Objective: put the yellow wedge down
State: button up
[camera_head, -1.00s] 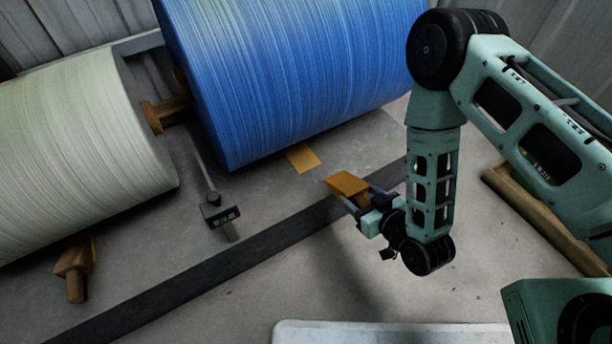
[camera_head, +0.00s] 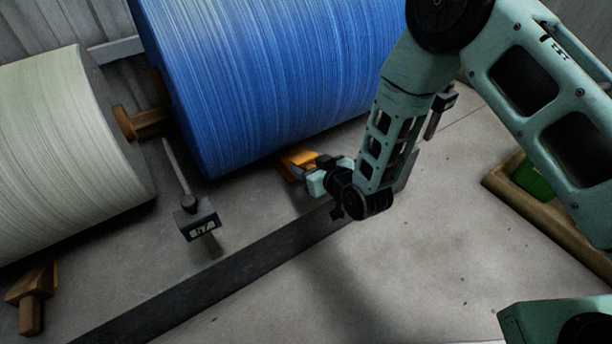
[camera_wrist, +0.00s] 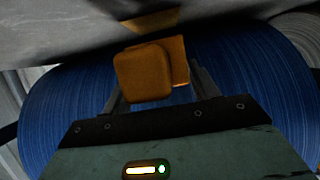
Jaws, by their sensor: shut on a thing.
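The yellow wedge (camera_head: 298,159) is at the foot of the big blue roll (camera_head: 270,75), low near the floor. My gripper (camera_head: 303,169) is shut on it. In the wrist view the wedge (camera_wrist: 143,74) sits between the fingers, with the blue roll (camera_wrist: 60,110) behind it. A flat yellow patch (camera_wrist: 155,20) on the floor shows just beyond the wedge in the wrist view; in the head view the wedge and gripper cover most or all of it. I cannot tell whether the wedge touches the floor or the roll.
A pale roll (camera_head: 60,140) lies at left, with a wooden wedge-like piece (camera_head: 32,295) near it. A dark strip (camera_head: 210,276) crosses the floor. A wooden-edged tray (camera_head: 535,215) lies at right; open floor is in front.

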aim_at(306, 168)
jog(key=shift+w+a, duration=0.3)
jog(key=shift+w, duration=0.15)
jog(key=f+b, duration=0.2)
jog(key=b, duration=0.1)
jog(key=shift+w+a+f, duration=0.2)
jog(key=shift+w+f, duration=0.15)
jog(key=shift+f, duration=0.05)
jog(key=shift+f+b, duration=0.3)
jog(key=shift+b, duration=0.05)
jog(key=shift+f, duration=0.15)
jog(key=o, duration=1.1)
